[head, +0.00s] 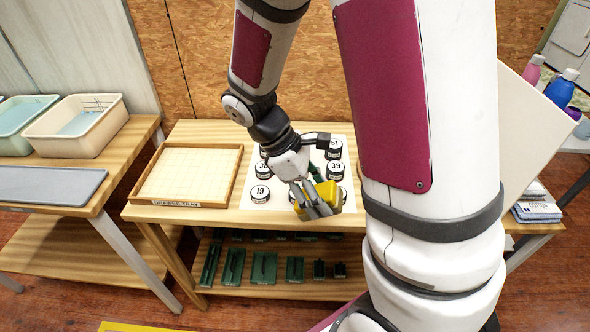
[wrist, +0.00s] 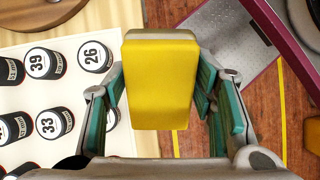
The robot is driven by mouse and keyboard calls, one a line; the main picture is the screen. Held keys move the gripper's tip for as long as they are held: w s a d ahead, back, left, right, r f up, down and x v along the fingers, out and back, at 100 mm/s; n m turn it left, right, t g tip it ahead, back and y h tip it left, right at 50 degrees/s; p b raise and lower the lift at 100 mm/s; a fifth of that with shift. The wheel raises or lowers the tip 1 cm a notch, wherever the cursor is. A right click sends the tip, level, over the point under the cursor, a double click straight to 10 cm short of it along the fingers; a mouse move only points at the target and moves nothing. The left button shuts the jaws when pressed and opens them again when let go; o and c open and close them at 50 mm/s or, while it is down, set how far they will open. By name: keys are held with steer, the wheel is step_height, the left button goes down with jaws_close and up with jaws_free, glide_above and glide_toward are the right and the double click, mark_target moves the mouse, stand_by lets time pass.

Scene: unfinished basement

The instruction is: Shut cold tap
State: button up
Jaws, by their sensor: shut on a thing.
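My gripper (head: 316,205) is shut on a yellow block (head: 328,192) with a pale layer at one end. In the wrist view the yellow block (wrist: 160,85) sits between the teal finger pads of my gripper (wrist: 160,100). The gripper is over the front edge of the wooden table (head: 222,214), beside a white sheet with numbered round pieces. I cannot see a tap or a sink in either view.
Numbered pieces like 19 (head: 260,192) and 39 (wrist: 43,62) stand close to my gripper. A gridded wooden tray (head: 188,174) lies to the left. Green items (head: 264,267) fill the lower shelf. Bins (head: 80,126) stand on the left table. Bottles (head: 561,90) stand far right.

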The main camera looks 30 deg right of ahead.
steer(key=shift+s+d+f+n+b, duration=0.2)
steer(key=shift+s+f+n+b, duration=0.25)
steer(key=shift+s+f+n, duration=0.25)
steer(key=shift+w+a+f+b, duration=0.1)
steer(key=shift+w+f+b, duration=0.45)
steer(key=shift+w, duration=2.05)
steer(key=shift+w+d+f+b, duration=0.1)
steer(key=shift+w+f, duration=1)
steer(key=shift+w, duration=1.45)
steer(key=shift+w+a+f+b, duration=0.2)
steer(key=shift+w+f, duration=0.6)
steer(key=shift+w, duration=1.8)
steer(key=shift+d+f, duration=0.1)
steer(key=shift+f, duration=0.05)
steer(key=o, duration=1)
